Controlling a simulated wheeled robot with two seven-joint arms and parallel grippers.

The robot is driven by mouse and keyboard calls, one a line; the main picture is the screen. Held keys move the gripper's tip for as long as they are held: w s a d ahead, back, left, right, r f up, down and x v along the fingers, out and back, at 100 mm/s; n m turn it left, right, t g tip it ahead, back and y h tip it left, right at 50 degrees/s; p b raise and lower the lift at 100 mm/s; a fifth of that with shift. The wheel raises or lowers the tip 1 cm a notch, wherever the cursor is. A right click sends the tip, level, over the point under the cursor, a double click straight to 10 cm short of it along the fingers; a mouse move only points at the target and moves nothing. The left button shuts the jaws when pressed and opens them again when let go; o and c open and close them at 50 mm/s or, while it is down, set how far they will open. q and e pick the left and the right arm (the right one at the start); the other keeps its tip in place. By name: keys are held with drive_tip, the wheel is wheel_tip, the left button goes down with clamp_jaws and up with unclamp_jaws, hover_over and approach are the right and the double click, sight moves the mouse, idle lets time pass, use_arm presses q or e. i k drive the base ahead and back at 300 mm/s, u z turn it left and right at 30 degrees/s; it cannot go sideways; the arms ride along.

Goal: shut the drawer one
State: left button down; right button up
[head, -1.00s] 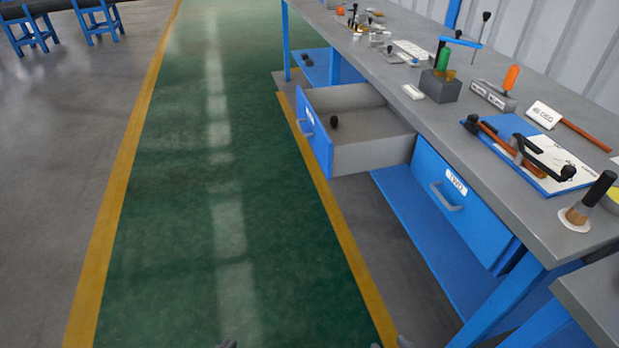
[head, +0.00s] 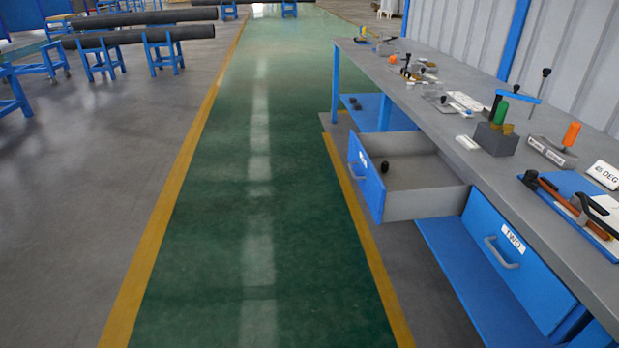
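A blue-fronted drawer (head: 368,186) with a grey inside stands pulled out from under the grey workbench. Its front has a handle (head: 355,172) and a small white label too slanted to read. A small black knob-like object (head: 385,167) lies inside the drawer. Closer to me, a second blue drawer (head: 530,275) is flush under the bench top; its white label seems to read TWO, and it has a grey handle (head: 503,254). Neither of my grippers shows in the head view.
The workbench top (head: 450,140) holds several tools, a dark block (head: 496,139) with a green-handled tool, and a blue board (head: 572,205). A blue lower shelf (head: 470,275) runs beneath. The green walkway (head: 220,220) to the left is clear. Pipes on blue trestles stand far left.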

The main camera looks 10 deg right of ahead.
sight(420, 181)
drive_tip(key=i, duration=0.85)
drive_tip(key=z, duration=1.1)
drive_tip(key=i, duration=0.85)
drive_tip(key=z, duration=0.2)
